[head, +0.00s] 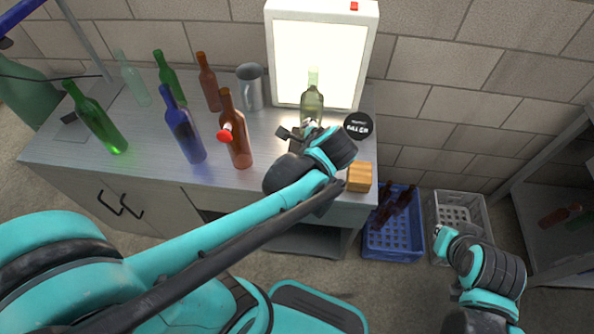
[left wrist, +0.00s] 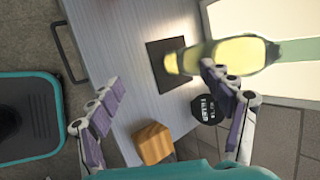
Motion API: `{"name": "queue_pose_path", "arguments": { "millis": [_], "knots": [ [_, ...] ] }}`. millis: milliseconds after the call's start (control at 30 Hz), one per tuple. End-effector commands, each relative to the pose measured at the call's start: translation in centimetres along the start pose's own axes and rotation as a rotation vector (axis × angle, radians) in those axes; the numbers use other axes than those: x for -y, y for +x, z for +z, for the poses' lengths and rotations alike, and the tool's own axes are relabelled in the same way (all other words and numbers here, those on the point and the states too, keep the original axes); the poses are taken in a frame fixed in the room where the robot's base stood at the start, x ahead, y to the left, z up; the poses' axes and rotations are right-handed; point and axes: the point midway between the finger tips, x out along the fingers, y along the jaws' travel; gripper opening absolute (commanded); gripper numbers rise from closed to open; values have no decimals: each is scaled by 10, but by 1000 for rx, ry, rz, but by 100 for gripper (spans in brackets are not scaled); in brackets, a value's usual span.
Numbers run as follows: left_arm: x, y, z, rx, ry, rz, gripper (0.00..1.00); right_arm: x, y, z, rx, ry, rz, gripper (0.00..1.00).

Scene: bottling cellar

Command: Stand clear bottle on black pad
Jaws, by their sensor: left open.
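The clear bottle (head: 312,103) stands upright in front of the lit panel, pale green-yellow. In the left wrist view the clear bottle (left wrist: 245,55) has its lower end over the black pad (left wrist: 158,78), seemingly standing on it. In the head view my gripper and wrist hide the bottle's foot and most of the pad. My left gripper (head: 295,134) is open at the bottle's near side. In the left wrist view its fingers (left wrist: 168,100) are spread wide; one fingertip overlaps the bottle's edge, and contact cannot be told.
A wooden block (head: 359,177) and a round black sign (head: 358,126) stand right of my left gripper. A blue crate (head: 393,240) is on the floor.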

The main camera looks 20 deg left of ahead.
Motion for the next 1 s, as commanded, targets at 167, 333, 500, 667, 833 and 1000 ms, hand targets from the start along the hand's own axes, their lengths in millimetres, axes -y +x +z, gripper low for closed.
{"name": "queue_pose_path", "arguments": {
  "millis": [167,333,500,667,833,1000],
  "knots": [
    [-43,-28,23,-186,-637,138,80,0,0,0,0,0,0,0],
    [-68,-50,26,-299,-1113,259,80,0,0,0,0,0,0,0],
    [-76,-60,24,-346,-1335,324,80,0,0,0,0,0,0,0],
    [-76,-61,24,-353,-1367,333,80,0,0,0,0,0,0,0],
    [-76,-61,24,-352,-1363,333,80,0,0,0,0,0,0,0],
    [-77,-61,24,-352,-1361,332,80,0,0,0,0,0,0,0]
  ]
}}
